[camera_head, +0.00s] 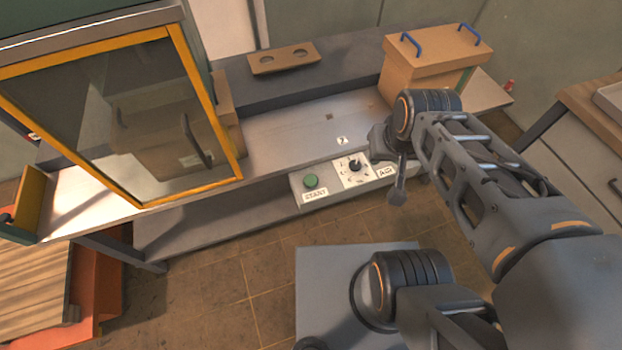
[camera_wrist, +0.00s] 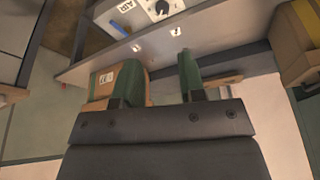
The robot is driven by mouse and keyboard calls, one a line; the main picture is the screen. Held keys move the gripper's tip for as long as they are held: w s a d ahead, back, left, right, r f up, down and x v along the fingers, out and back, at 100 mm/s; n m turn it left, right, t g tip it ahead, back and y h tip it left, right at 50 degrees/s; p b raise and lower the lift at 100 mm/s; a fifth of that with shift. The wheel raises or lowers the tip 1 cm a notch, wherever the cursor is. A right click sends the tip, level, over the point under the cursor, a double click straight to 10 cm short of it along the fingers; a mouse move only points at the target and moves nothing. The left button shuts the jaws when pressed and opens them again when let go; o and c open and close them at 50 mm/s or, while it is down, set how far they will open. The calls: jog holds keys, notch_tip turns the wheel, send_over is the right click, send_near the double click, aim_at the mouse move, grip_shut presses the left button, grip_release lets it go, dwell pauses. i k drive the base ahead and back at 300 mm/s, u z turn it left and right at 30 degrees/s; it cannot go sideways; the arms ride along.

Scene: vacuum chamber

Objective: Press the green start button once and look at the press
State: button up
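The green start button (camera_head: 311,181) sits on the pale control panel (camera_head: 297,192) at the bench's front edge, above a START label. It looks uncovered and is not visible in the wrist view. The machine at left, which I take for the press, has a yellow-framed clear door (camera_head: 205,107); a box-like shape shows dimly behind it. My gripper (camera_wrist: 158,75) is open, its two green fingers apart with nothing between them. In the head view my arm end is right of the button, near the dial, apart from the button.
A black dial (camera_head: 355,165) and an AIR label share the panel, right of the button. A wooden box with blue handles (camera_head: 432,62) stands at the bench's back right. A wooden block with two holes (camera_head: 283,58) lies at the back. The bench middle is mostly clear.

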aim_at(310, 180)
jog(key=z, duration=3.2)
jog(key=k, duration=1.45)
jog(key=u, duration=2.4)
